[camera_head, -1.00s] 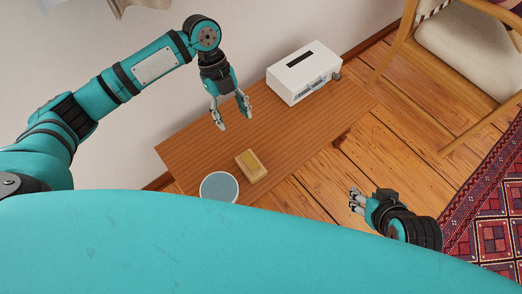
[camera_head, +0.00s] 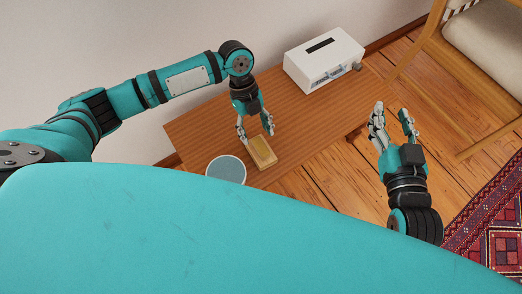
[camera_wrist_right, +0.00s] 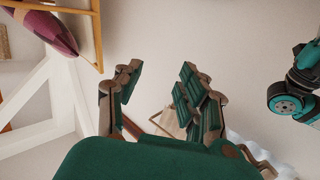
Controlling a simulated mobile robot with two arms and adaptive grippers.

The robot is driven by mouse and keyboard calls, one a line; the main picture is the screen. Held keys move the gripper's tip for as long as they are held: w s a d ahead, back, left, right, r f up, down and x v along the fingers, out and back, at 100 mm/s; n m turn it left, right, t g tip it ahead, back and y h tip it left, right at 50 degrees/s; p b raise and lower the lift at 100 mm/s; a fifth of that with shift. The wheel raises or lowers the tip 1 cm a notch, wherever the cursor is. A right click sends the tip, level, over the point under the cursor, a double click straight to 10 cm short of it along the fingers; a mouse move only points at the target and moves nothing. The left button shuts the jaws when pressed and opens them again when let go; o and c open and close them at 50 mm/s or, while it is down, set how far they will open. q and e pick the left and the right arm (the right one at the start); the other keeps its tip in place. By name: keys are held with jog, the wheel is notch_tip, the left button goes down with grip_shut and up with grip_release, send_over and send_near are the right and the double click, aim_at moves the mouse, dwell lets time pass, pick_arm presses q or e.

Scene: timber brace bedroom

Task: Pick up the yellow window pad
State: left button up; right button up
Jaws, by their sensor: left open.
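The yellow window pad (camera_head: 263,153), a small block with a tan rim, lies on the wooden table (camera_head: 325,114). My left gripper (camera_head: 256,136) is open in the head view, pointing down, with its fingertips on either side of the pad's far end. I cannot tell whether the fingers touch it. My right gripper (camera_head: 394,115) is open and empty, raised to the right of the table with its fingers pointing up in the picture. The right wrist view also shows my right gripper (camera_wrist_right: 158,88) with a wide gap between its fingers.
A round blue-grey dish (camera_head: 226,170) sits close to the pad's left. A white box-shaped appliance (camera_head: 324,60) stands at the table's far end. A chair (camera_head: 470,55) and a red patterned rug (camera_head: 490,225) are at the right. The table's middle is clear.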

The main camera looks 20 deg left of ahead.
aim_at(261, 145)
pick_arm(q)
jog(key=shift+s+d+f, duration=0.15)
jog(key=shift+f, duration=0.2)
jog(key=b+x, duration=0.2)
jog(key=x, duration=0.2)
jog(key=shift+s+d, duration=0.15)
jog(key=shift+d, duration=0.05)
jog(key=shift+s+d+f, duration=0.1)
jog(key=shift+f, duration=0.05)
grip_shut()
pick_arm(e)
notch_tip(261, 145, up, 9)
jog(key=a+t+y, duration=0.1)
jog(key=t+y, duration=0.1)
jog(key=t, duration=0.3)
jog(key=shift+s+r+t, duration=0.2)
jog(key=shift+s+t, duration=0.2)
